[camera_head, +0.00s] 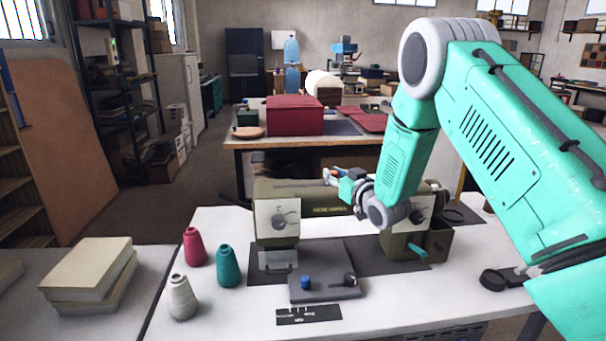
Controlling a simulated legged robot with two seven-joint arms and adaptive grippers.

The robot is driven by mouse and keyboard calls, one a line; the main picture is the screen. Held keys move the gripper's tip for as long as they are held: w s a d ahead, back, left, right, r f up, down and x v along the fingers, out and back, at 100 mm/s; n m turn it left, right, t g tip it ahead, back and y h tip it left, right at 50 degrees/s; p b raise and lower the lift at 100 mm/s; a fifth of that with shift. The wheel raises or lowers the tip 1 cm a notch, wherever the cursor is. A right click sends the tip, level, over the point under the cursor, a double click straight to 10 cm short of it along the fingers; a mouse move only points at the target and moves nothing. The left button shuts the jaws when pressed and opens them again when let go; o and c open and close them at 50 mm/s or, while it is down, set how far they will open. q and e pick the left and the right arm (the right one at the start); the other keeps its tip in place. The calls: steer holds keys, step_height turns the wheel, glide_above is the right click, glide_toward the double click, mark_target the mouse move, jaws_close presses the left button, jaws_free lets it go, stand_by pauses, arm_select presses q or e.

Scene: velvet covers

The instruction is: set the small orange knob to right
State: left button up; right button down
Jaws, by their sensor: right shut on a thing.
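An olive-green sewing-machine-like unit (322,196) stands on the white table, with pale dial plates on its left and right housings. My right gripper (331,175) reaches in from the right, over the top of the unit. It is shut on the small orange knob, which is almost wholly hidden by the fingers. I cannot make out which way the knob points. My left gripper is not in view.
Red (194,246), teal (228,266) and white (182,297) thread cones stand left of the unit. A grey panel with a blue knob (306,282) lies in front. A teal handle (418,250) sticks out at right. Books (88,268) lie at far left.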

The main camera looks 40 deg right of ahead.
steer(key=s+d, duration=0.1)
steer(key=d, duration=0.1)
steer(key=s+d, duration=0.1)
steer(key=d, duration=0.1)
steer(key=s+d, duration=0.2)
steer(key=shift+d+f+p, duration=0.1)
steer(key=shift+p, duration=0.3)
steer(key=shift+d, duration=0.15)
steer(key=c, duration=1.3)
jaws_free()
steer(key=shift+s+d, duration=0.1)
steer(key=shift+d, duration=0.15)
